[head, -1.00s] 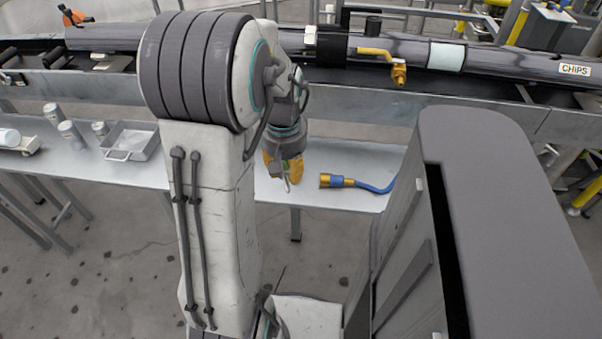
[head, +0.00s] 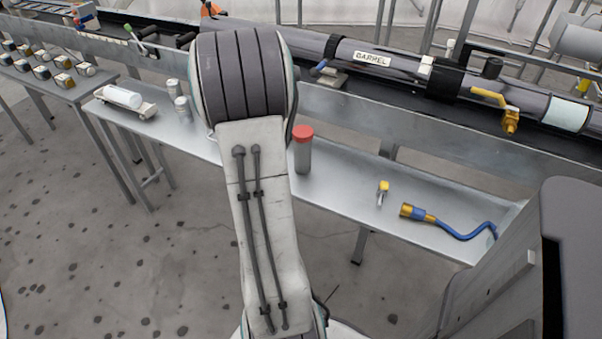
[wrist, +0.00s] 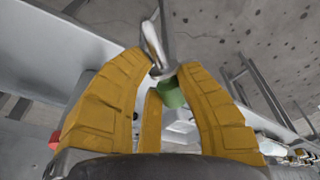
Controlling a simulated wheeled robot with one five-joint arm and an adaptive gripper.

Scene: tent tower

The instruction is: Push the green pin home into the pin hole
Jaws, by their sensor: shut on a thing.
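My gripper (wrist: 163,72) shows in the wrist view as yellow fingers closed around the green pin. The pin's green part (wrist: 171,96) sits between the fingers, and a shiny metal part (wrist: 153,42) sticks out past the fingertips. In the head view my own arm hides the gripper and the pin. The long dark barrel (head: 340,50), with a BARREL label, lies along the back on a grey rail. I cannot make out the pin hole in either view.
A grey bench (head: 340,185) runs below the rail. A yellow-handled valve (head: 492,98) juts from the barrel.

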